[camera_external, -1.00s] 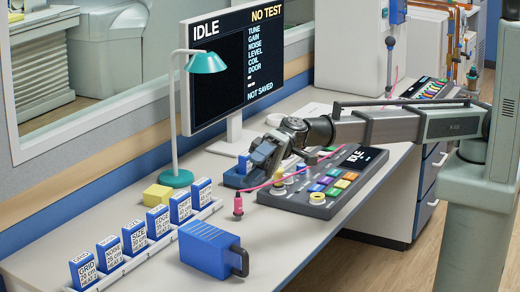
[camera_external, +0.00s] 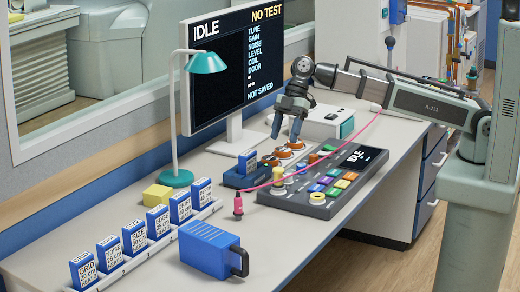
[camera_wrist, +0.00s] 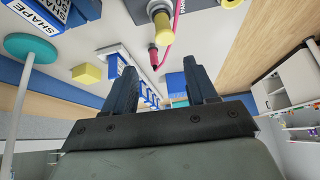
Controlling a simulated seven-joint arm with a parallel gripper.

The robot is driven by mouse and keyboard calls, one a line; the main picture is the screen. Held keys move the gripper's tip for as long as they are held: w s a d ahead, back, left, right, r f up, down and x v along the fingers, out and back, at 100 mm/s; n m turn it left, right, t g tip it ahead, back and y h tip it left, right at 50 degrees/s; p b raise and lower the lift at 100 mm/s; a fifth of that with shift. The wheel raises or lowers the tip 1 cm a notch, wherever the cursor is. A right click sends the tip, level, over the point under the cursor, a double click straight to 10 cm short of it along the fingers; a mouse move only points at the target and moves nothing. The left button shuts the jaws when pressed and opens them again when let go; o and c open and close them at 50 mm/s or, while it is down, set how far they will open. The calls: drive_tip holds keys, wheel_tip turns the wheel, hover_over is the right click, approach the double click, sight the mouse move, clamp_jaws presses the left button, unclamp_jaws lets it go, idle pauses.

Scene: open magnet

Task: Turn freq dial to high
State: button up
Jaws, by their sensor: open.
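The control console (camera_external: 330,205) lies on the bench with colored buttons, cream knobs (camera_external: 278,173) and a small screen reading IDLE.
A pink cord crosses the console to a pink plug (camera_external: 238,207), also in the wrist view (camera_wrist: 153,56). A monitor (camera_external: 235,65), teal lamp (camera_external: 205,63) and card holder (camera_external: 235,180) stand nearby. A blue box (camera_external: 210,248) and card rack (camera_external: 150,250) are at the front.

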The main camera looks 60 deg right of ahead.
drive_tip(key=h, duration=0.2)
approach(288, 175)
drive_tip(key=shift+n, duration=0.3)
drive_tip(key=x, duration=0.8)
drive_tip(key=shift+a+f, duration=0.2)
drive_tip(key=shift+f, duration=0.15)
drive_tip(key=c, duration=1.1)
